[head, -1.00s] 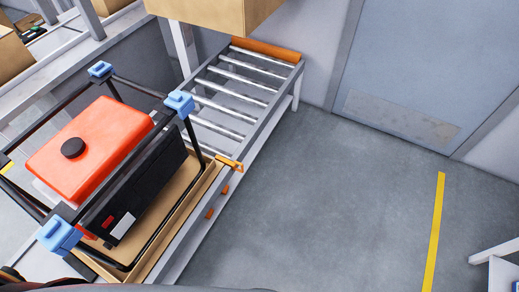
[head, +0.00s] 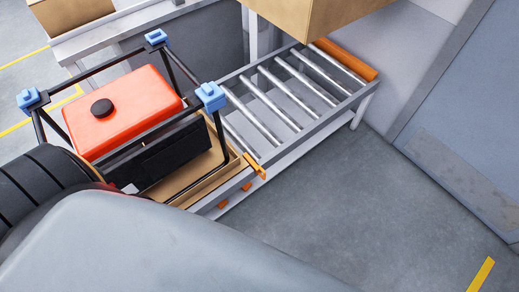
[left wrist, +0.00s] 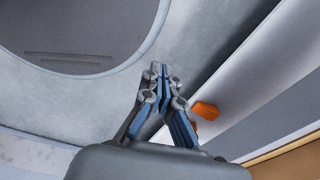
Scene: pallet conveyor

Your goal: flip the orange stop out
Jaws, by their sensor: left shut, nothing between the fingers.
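In the head view an orange stop (head: 255,166) sits on the near side rail of the roller conveyor (head: 322,114), at the front right corner of the pallet carrying the generator. It juts out a little above the rail. My left gripper (left wrist: 160,72) shows in the left wrist view, with its fingertips together and nothing between them. A small orange piece (left wrist: 206,110) shows just right of the fingers, apart from them, on a pale rail; I cannot tell whether it is the stop. My left gripper is hidden in the head view, and my right gripper is in neither view.
A red-orange generator (head: 125,112) in a black frame with blue corner blocks (head: 210,96) stands on the conveyor. Smaller orange pieces (head: 222,203) sit low on the rail's side. A cardboard box (head: 310,18) overhangs the rollers. The floor (head: 345,215) right of the conveyor is clear.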

